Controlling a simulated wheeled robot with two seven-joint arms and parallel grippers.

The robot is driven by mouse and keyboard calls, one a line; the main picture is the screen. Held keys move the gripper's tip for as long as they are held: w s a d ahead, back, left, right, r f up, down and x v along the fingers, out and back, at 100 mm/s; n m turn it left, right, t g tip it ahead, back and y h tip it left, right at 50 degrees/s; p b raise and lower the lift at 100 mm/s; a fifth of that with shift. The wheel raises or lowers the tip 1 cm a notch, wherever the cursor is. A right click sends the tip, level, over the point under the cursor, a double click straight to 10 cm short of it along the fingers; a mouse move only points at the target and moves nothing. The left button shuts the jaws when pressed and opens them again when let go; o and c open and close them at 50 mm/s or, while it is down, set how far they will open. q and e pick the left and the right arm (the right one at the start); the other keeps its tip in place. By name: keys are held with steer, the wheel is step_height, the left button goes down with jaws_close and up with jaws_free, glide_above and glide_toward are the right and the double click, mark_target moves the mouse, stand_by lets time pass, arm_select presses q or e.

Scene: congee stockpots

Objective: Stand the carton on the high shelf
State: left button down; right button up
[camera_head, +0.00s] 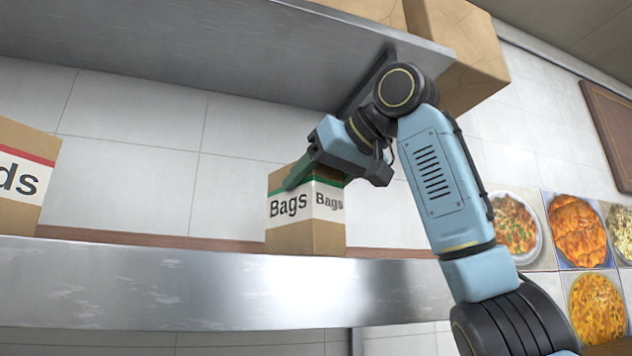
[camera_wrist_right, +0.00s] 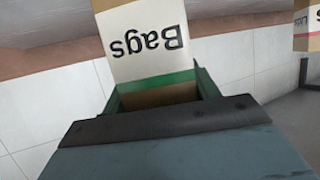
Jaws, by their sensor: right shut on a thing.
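The carton (camera_head: 291,230) is a brown box with a white band reading "Bags" and a green stripe near its top. It looks upright at the front edge of the lower metal shelf (camera_head: 200,290); I cannot tell whether its base rests there or is just above. My right gripper (camera_head: 318,172) is shut on the carton's upper part. In the right wrist view the carton (camera_wrist_right: 145,45) appears upside down beyond the gripper. The upper metal shelf (camera_head: 200,40) runs overhead. My left gripper is out of view.
A red-striped carton (camera_head: 22,185) stands at the left on the lower shelf; it also shows at the right wrist view's edge (camera_wrist_right: 307,18). Brown boxes (camera_head: 460,45) sit on the upper shelf. Food pictures (camera_head: 580,235) hang at right. The lower shelf between the cartons is clear.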

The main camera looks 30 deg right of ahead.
steer(key=shift+f, duration=0.2)
steer(key=o, duration=1.2)
steer(key=shift+c, duration=0.2)
steer(key=shift+r, duration=0.15)
steer(key=shift+s+r, duration=0.15)
steer(key=b+v, duration=0.2)
steer(key=v, duration=0.9)
steer(key=shift+s, duration=0.3)
steer(key=shift+r, duration=0.15)
